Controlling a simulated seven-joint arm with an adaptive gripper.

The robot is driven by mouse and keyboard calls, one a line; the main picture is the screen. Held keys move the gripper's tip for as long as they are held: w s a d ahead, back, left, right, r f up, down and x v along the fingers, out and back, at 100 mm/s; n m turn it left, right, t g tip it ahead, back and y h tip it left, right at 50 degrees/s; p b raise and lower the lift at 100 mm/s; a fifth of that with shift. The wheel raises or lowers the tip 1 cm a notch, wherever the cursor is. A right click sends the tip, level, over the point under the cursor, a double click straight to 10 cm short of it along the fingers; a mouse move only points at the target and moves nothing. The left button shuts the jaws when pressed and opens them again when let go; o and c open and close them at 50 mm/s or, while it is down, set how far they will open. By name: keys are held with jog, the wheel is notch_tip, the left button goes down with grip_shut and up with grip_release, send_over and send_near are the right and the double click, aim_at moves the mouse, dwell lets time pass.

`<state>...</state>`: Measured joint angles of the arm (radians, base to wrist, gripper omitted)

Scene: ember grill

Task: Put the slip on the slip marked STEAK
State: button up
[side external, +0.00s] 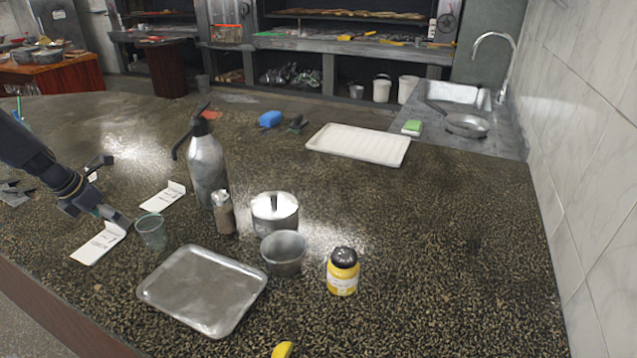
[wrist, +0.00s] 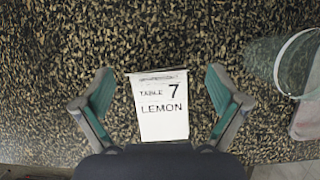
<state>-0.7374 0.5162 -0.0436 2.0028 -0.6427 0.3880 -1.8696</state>
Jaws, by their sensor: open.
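In the wrist view a white slip (wrist: 159,118) reading "TABLE 7 LEMON" lies between the two fingers of my gripper (wrist: 160,78), which is open and empty. In the side view my gripper (side external: 124,222) is low over the counter, at the raised end of the nearer white slip (side external: 95,247). A second white slip (side external: 158,200) with an upturned end lies farther back, beside the tall metal bottle. The print on both is too small to read in the side view. No slip reading STEAK is legible.
A clear greenish cup (side external: 152,233) stands close right of my gripper; it also shows in the wrist view (wrist: 298,65). A metal tray (side external: 160,289), metal bottle (side external: 207,168), shaker (side external: 223,213), lidded pot (side external: 275,213), metal cup (side external: 284,255) and yellow jar (side external: 342,277) stand rightward.

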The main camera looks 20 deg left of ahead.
aim_at(102, 243)
jog(key=shift+r, duration=0.35)
jog(key=v, duration=1.1)
jog(key=s+d+r+m, duration=0.2)
jog(key=d+r+m, duration=0.2)
jog(key=d+m, duration=0.55)
jog(key=s+d+r+m, duration=0.35)
jog(key=d+m, duration=0.45)
jog(key=m, duration=0.3)
jog(key=s+d+r+m+t, duration=0.1)
jog(key=s+d+m, duration=0.6)
jog(key=m, duration=0.8)
jog(key=shift+s+r, duration=0.2)
jog(key=shift+s, duration=0.05)
